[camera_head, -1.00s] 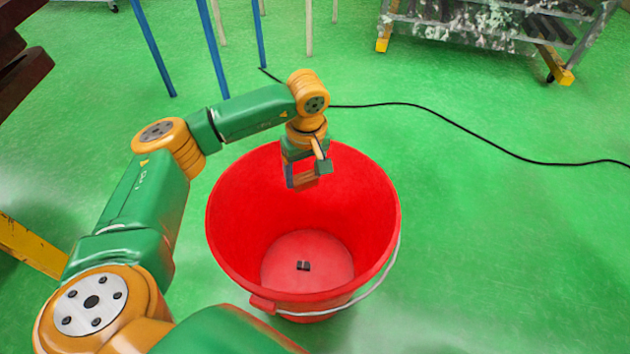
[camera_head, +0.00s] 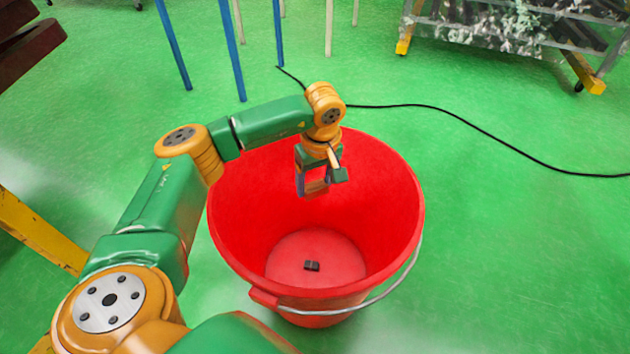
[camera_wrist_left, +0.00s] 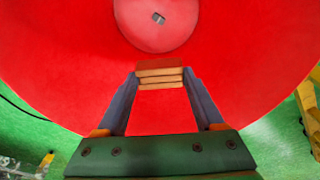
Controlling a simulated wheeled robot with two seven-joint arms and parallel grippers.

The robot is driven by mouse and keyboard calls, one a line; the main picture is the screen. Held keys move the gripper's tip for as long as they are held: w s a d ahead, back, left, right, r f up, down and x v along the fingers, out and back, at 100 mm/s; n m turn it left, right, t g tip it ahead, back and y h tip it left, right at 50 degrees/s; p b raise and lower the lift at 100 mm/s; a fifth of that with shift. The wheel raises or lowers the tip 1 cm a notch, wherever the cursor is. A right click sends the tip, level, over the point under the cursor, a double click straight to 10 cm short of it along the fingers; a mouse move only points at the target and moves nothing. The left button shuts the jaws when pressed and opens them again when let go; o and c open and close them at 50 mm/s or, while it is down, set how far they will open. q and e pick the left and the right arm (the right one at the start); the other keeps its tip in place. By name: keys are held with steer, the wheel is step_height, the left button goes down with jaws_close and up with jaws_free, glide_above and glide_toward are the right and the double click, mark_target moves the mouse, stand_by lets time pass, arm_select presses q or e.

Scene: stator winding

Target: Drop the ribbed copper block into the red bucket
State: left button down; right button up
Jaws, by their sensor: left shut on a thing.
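The red bucket (camera_head: 385,200) stands on the green floor with its mouth up; its red wall (camera_wrist_left: 60,60) fills much of the left wrist view. My left gripper (camera_head: 318,188) hangs over the bucket's mouth, fingers pointing down. It is shut on the ribbed copper block (camera_wrist_left: 160,77), which shows as stacked copper-orange ridges between the fingertips in the left wrist view. In the head view the block is small and hard to make out against the red. My right gripper is not in view.
A small dark object (camera_head: 312,265) lies on the bucket's bottom. The bucket's wire handle (camera_head: 385,285) hangs down at the front right. A black cable (camera_head: 450,112) crosses the floor behind. Blue posts (camera_head: 232,50) and a metal rack (camera_head: 520,40) stand farther back.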

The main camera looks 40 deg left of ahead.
mark_target(317, 189)
arm_select(q)
jaws_free()
steer(key=shift+r, duration=0.45)
steer(key=r, duration=0.2)
steer(key=r+p, duration=0.1)
steer(key=r, duration=0.1)
steer(key=d+r+p, duration=0.1)
steer(key=r, duration=0.1)
steer(key=shift+s, duration=0.25)
steer(key=shift+r, duration=0.15)
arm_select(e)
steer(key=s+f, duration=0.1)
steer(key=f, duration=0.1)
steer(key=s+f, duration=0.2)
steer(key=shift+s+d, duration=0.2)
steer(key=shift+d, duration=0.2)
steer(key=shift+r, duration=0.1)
